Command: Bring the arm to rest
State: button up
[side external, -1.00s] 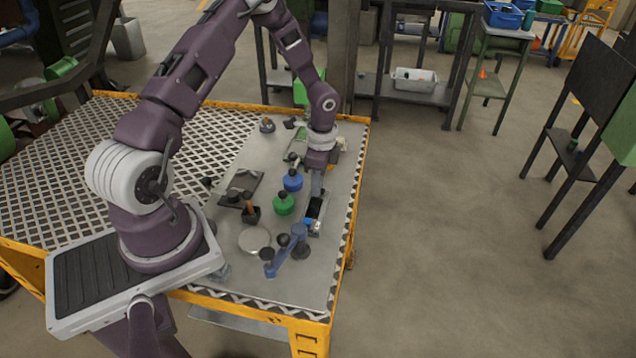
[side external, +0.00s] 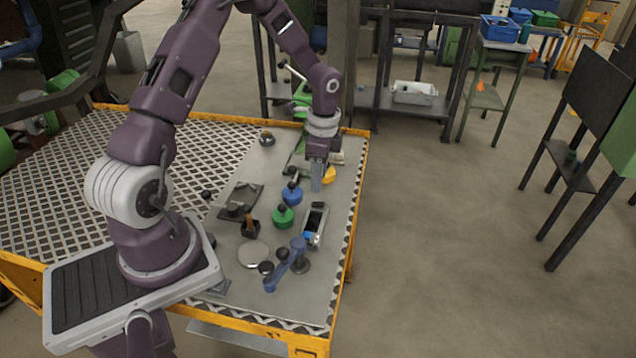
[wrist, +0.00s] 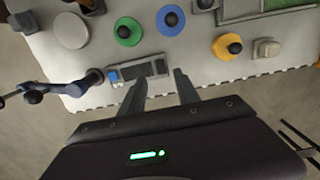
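My gripper (side external: 316,180) hangs fingers-down above the right side of the metal work table (side external: 225,290). In the wrist view my gripper (wrist: 160,88) has its two fingers apart, with nothing held between them. A small grey tray with dark compartments and a blue piece (side external: 314,226) lies on the table below and in front of the gripper. In the wrist view this tray (wrist: 112,77) shows just beyond the fingertips, apart from them as far as I can tell.
A green knobbed disc (side external: 283,217), a blue one (side external: 291,195) and a yellow one (side external: 329,175) stand near the gripper. A blue jointed tool (side external: 283,265) and a pale round disc (side external: 253,254) lie towards the front. The floor right of the table (side external: 430,230) is clear.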

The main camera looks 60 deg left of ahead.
jog(key=s+d+r+n+t+y, duration=0.15)
jog(key=s+d+r, duration=0.25)
jog(key=r, duration=0.6)
jog(key=s+d+r+n+t, duration=0.1)
jog(key=s+d+r+n, duration=0.3)
jog(key=r, duration=0.7)
jog(key=s+d+r+n+t+h, duration=0.1)
jog(key=s+d+r+t, duration=0.1)
jog(key=s+d, duration=0.2)
jog(key=s+d+r+n+t+h, duration=0.1)
jog(key=s+d, duration=0.3)
jog(key=s, duration=0.6)
jog(key=shift+r+n+t, duration=0.35)
jog(key=shift+r+n, duration=0.4)
jog(key=shift+r, duration=0.05)
